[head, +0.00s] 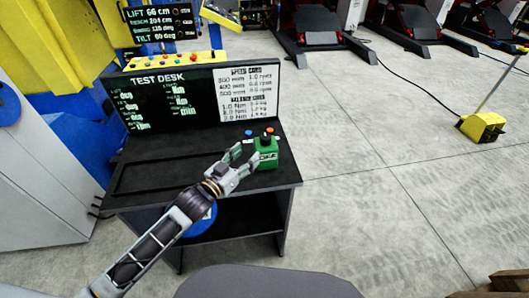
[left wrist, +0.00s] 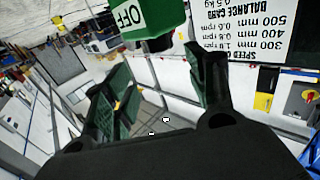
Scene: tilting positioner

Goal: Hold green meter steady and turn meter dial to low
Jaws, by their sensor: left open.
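The green meter (head: 265,158) stands upright near the right end of the black desk, with a white label that reads OFF. An orange-red knob (head: 269,131) and a dark part show on its top; I cannot tell the dial setting. My left gripper (head: 246,156) is open just left of the meter, its fingers pointing toward it. In the left wrist view the meter (left wrist: 155,17) shows at the top edge, partly cut off, past the spread fingers (left wrist: 160,75). Nothing is between the fingers. Whether a finger touches the meter I cannot tell. My right gripper is not in view.
The black test desk (head: 135,177) has a dark board (head: 195,98) with writing along its back. A blue knob (head: 248,132) shows beside the meter. A yellow panel (head: 175,61) with buttons is behind the board. Open floor (head: 370,190) lies to the right.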

